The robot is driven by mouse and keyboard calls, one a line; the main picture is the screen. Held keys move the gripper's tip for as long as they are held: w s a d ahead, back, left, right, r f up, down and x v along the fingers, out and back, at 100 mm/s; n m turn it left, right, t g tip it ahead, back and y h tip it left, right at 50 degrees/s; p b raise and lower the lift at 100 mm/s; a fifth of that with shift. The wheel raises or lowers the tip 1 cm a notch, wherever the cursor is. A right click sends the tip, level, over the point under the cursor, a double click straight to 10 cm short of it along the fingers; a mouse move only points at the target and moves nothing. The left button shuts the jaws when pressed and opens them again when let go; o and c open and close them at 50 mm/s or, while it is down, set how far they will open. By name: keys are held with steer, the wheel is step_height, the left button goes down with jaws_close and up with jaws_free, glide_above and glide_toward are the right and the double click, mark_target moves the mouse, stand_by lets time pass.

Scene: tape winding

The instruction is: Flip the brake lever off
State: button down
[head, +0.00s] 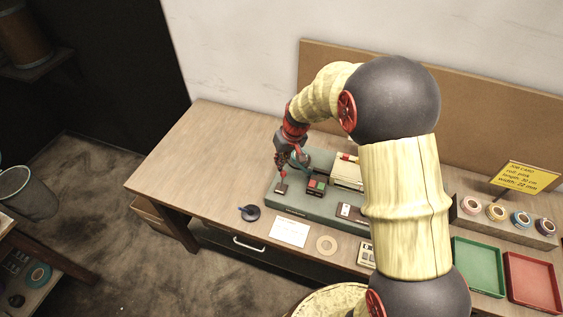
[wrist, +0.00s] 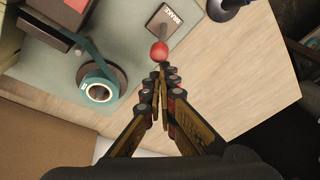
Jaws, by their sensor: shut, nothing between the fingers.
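The brake lever shows in the wrist view as a red ball knob (wrist: 159,51) above a dark base plate (wrist: 165,20) with white lettering. In the head view its base (head: 281,188) sits at the left end of the green machine bed. My gripper (wrist: 160,76) is shut and empty, its fingertips pointing at the knob and very close to it. I cannot tell whether they touch. In the head view my gripper (head: 284,172) is just above the lever, and the lever's exact tilt is hard to make out.
A teal tape roll (wrist: 97,91) on a dark disc is close beside my gripper, its tape running to the machine. A red-and-black box (head: 315,186) stands right of the lever. A dark blue-handled object (head: 249,212) lies at the table's front left. The table's left end is clear.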

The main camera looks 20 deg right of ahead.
steer(key=shift+s+a, duration=0.1)
steer(key=shift+s, duration=0.05)
steer(key=shift+t+h, duration=0.5)
steer(key=shift+t, duration=0.1)
steer(key=shift+s+a+r, duration=0.35)
steer(key=shift+s+a, duration=0.2)
steer(key=shift+s, duration=0.25)
steer(key=shift+s+a+r, duration=0.3)
steer(key=shift+s+a, duration=0.25)
steer(key=shift+s, duration=0.25)
steer(key=shift+w+d+f, duration=0.1)
steer(key=shift+w+f, duration=0.05)
steer(key=shift+w, duration=0.1)
steer(key=shift+p+v, duration=0.5)
steer(key=shift+v, duration=0.4)
steer(key=shift+w, duration=0.2)
